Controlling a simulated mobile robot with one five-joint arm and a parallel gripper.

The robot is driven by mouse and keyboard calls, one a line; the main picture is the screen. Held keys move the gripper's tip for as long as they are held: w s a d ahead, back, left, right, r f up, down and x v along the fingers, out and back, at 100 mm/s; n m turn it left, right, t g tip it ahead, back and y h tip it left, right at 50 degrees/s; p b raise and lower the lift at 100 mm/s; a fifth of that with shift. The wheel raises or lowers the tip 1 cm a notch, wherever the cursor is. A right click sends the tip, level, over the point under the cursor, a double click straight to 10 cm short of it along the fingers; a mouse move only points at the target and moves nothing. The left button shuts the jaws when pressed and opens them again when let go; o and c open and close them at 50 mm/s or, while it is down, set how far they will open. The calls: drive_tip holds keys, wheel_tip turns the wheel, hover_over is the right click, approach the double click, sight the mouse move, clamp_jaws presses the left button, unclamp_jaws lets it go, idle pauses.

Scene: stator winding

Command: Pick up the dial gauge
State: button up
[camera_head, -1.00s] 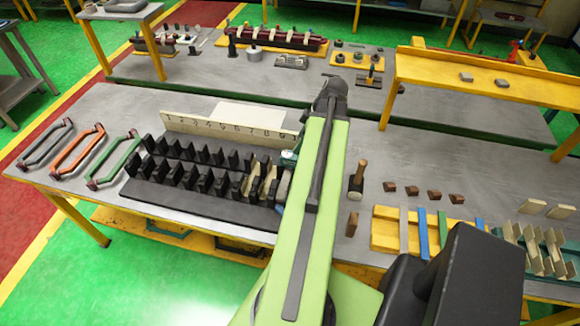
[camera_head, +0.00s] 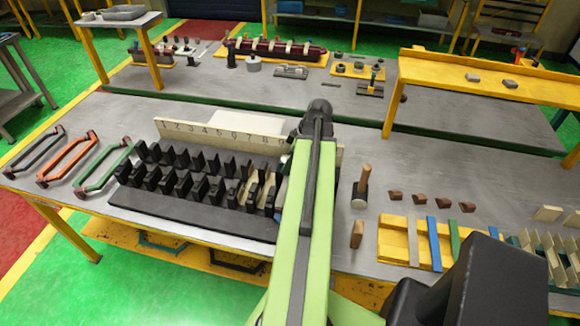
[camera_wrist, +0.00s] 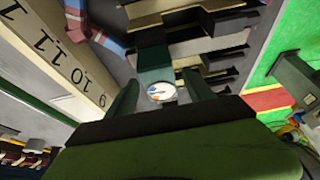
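The dial gauge (camera_wrist: 161,91) shows in the wrist view as a small round white face, with a dark green block (camera_wrist: 155,62) just beyond it. My gripper (camera_wrist: 160,80) is open, with one dark green finger on each side of the gauge face. The fingers look apart from the gauge; I cannot tell how far below them it lies. In the head view my arm covers the gripper and most of the gauge's spot, beside the right end of the black slotted stator block (camera_head: 200,205).
A numbered pale board (camera_head: 220,138) stands behind the block. Orange, green and grey coils (camera_head: 67,158) lie at the left. A hammer (camera_head: 361,188), several brown wedges and a yellow tray (camera_head: 393,247) lie to the right. Bare table lies behind the wedges.

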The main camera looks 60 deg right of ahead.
sight(283, 159)
clamp_jaws()
drive_tip(key=shift+r+p, duration=0.5)
wheel_tip(283, 159, up, 4)
drive_tip(key=p, duration=0.4)
drive_tip(key=s+r+p, duration=1.1)
drive_tip(key=shift+s+d, duration=0.15)
drive_tip(key=shift+s, duration=0.2)
